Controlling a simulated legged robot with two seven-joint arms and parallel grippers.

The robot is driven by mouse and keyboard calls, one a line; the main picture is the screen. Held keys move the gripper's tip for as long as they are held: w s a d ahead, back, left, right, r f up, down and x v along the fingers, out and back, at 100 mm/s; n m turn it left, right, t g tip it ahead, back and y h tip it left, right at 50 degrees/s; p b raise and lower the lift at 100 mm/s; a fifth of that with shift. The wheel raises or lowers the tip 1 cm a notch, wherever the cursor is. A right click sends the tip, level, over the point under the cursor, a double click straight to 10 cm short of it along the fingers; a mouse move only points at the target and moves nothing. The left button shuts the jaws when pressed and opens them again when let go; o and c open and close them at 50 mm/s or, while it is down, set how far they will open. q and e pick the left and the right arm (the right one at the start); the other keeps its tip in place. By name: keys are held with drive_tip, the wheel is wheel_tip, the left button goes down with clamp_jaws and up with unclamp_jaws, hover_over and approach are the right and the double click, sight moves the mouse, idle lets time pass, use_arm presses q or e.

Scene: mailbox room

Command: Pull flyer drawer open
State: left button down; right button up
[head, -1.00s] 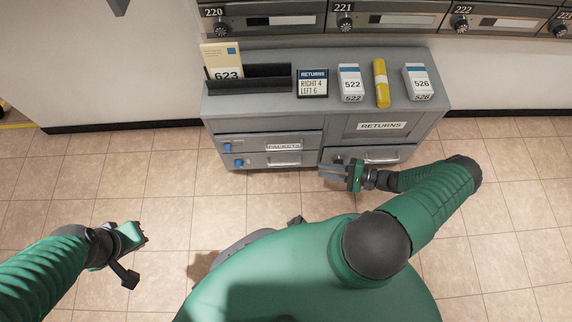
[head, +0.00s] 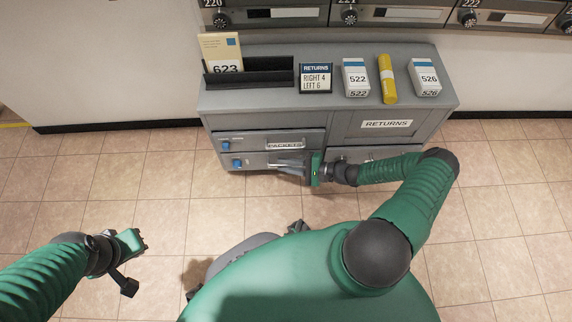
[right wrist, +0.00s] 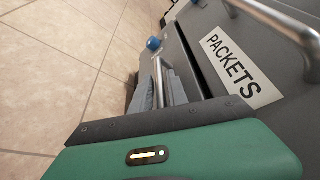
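The grey cabinet (head: 225,105) has two drawers stacked on its left. The upper drawer (head: 243,142) bears a PACKETS label (head: 285,146), also large in the right wrist view (right wrist: 230,68). The lower drawer (head: 250,160) has a blue knob (head: 237,163) and a bar handle (right wrist: 163,72); no flyer label is readable on it. My right gripper (head: 290,168) is at this lower handle. In the right wrist view its grey fingers (right wrist: 160,95) lie on either side of the bar; firm contact is not clear. My left gripper (head: 130,262) hangs over the floor, far from the cabinet.
On the cabinet top are a dark tray (head: 235,84) with a 623 card, a returns sign (head: 315,78), white boxes (head: 356,78) and (head: 425,78), and a yellow roll (head: 387,78). Mailboxes (head: 400,14) line the wall above. The tiled floor in front is free.

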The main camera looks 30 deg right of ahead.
clamp_jaws()
drive_tip(key=shift+s, duration=0.1)
idle(1.2)
